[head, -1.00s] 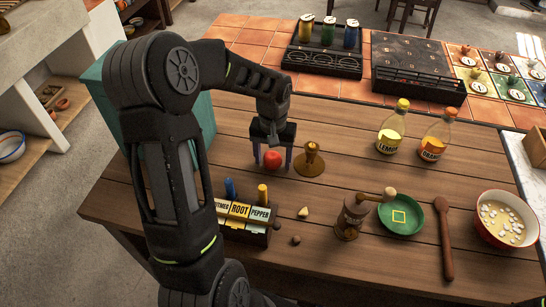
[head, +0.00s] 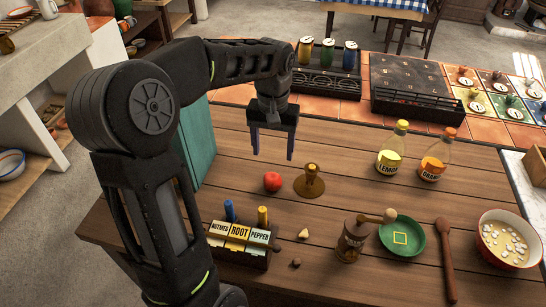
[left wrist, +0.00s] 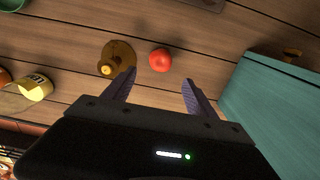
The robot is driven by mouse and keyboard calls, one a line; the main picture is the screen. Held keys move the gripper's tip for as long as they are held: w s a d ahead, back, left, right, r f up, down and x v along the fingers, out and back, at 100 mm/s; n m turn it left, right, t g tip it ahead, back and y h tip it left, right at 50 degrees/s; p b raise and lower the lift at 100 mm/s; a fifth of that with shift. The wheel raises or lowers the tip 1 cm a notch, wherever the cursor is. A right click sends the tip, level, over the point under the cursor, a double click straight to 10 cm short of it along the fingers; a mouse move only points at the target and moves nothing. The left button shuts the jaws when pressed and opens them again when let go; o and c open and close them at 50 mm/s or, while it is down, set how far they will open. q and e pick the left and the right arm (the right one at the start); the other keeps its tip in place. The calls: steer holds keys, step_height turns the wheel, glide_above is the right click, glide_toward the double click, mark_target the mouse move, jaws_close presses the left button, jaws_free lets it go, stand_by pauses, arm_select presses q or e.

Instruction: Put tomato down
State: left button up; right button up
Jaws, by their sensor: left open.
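The red tomato (head: 272,181) rests on the wooden table (head: 340,150), just left of a brass-coloured stand with a round base (head: 309,184). My left gripper (head: 272,156) is open and empty, raised above and behind the tomato in the head view. In the left wrist view the tomato (left wrist: 161,60) lies on the planks beyond the parted fingertips (left wrist: 160,85), apart from both fingers. The stand (left wrist: 117,56) shows beside it there. My right gripper is not in view.
A teal box (head: 197,142) stands left of the tomato. A labelled spice rack (head: 238,245) is in front, with a grinder (head: 351,240), green plate (head: 401,236), wooden spoon (head: 444,250) and bowl (head: 509,243) to the right. Lemon (head: 391,150) and orange (head: 437,157) bottles stand behind.

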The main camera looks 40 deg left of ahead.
mark_target(273, 182)
arm_select(q)
steer(key=shift+o, duration=0.3)
stand_by(0.4)
steer(key=f+n, duration=0.1)
steer(key=n, duration=0.2)
steer(key=s+f+n+t+b, duration=0.1)
steer(key=n, duration=0.3)
steer(key=s+f+n+t, duration=0.1)
steer(key=n, duration=0.3)
steer(key=shift+f+b, duration=0.2)
steer(key=shift+b, duration=0.15)
steer(key=shift+w+f, duration=0.25)
steer(key=shift+f, duration=1.05)
